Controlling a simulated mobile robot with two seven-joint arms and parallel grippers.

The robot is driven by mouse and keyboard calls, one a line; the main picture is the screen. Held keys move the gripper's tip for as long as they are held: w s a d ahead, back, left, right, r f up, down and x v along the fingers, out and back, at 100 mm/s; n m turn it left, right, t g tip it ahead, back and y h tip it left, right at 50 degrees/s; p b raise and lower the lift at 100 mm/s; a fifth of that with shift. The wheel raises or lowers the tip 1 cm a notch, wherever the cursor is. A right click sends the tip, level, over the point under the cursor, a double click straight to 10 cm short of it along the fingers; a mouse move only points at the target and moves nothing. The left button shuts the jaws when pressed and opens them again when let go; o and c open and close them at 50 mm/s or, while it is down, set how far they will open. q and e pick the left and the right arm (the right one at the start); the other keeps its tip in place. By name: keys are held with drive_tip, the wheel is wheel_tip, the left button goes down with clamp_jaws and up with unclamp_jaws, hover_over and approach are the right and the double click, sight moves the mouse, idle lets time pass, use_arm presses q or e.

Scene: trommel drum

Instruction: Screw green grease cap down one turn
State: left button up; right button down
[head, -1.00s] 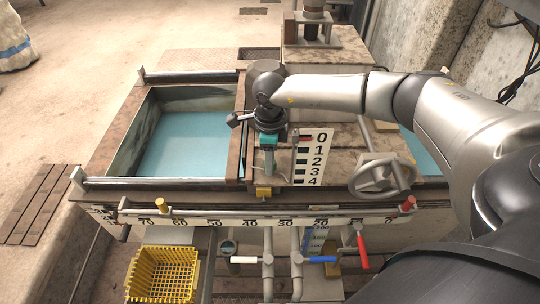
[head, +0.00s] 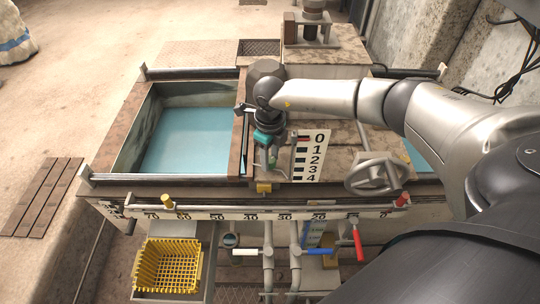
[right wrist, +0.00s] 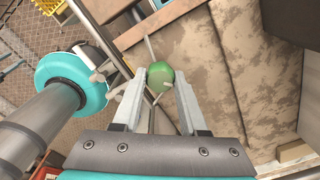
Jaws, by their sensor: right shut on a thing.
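The green grease cap (right wrist: 160,75) is a round green knob, seen in the right wrist view between the fingertips of my right gripper (right wrist: 159,80). The two pale fingers press on it from both sides. A thin rod sticks up beside the cap, and a small handle-like piece shows at its right. My left gripper is not in view.
A trough with blue water (head: 188,142) lies left of the gripper. A grey handwheel (head: 377,175) stands to the right. In front are a ruler rail (head: 230,216), valves with white, blue and red handles, and a yellow basket (head: 168,266).

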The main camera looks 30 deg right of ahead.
drive_tip(key=shift+c, duration=2.3)
unclamp_jaws()
